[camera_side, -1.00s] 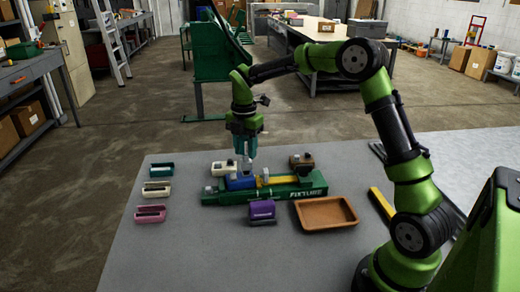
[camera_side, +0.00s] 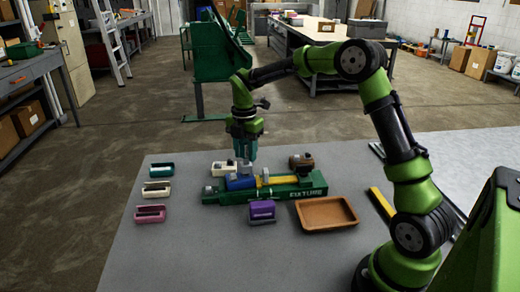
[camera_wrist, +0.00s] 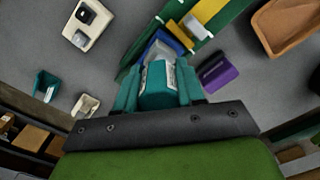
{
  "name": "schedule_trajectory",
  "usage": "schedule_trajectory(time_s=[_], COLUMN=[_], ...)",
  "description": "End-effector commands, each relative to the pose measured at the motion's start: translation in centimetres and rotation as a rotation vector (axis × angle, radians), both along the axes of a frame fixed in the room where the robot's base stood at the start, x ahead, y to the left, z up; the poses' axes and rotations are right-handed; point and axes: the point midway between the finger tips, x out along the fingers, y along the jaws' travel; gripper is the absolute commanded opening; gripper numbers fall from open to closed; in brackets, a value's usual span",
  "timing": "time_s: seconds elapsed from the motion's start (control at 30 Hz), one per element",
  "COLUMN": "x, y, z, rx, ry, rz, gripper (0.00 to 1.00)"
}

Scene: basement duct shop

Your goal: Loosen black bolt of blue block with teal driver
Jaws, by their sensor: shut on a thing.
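My gripper (camera_side: 245,157) is shut on the teal driver, above the blue block (camera_side: 240,182). In the wrist view the teal driver (camera_wrist: 158,88), with a pale label, sits between my two teal fingers. The blue block (camera_wrist: 157,48) shows just beyond it, partly covered. The block rests on the left part of the green fixture (camera_side: 310,186). The black bolt cannot be made out; the driver and fingers cover that part of the block. Whether the driver's tip touches the bolt cannot be told.
A yellow piece (camera_side: 285,180) lies on the fixture right of the blue block. A purple block (camera_side: 262,211) and a brown tray (camera_side: 326,227) stand in front. A white block (camera_side: 222,167) and a brown block (camera_side: 301,161) stand behind. Several small holders, one pink (camera_side: 150,213), line the left.

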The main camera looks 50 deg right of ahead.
Motion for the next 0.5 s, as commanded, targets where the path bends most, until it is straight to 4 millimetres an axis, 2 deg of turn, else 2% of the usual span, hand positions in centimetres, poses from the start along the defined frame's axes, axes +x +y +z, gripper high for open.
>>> schedule_trajectory(time_s=[0.5], x=[0.00], y=[0.00], z=[-0.75], rx=[0.000], ry=[0.000], rz=[0.000], gripper=[0.08])
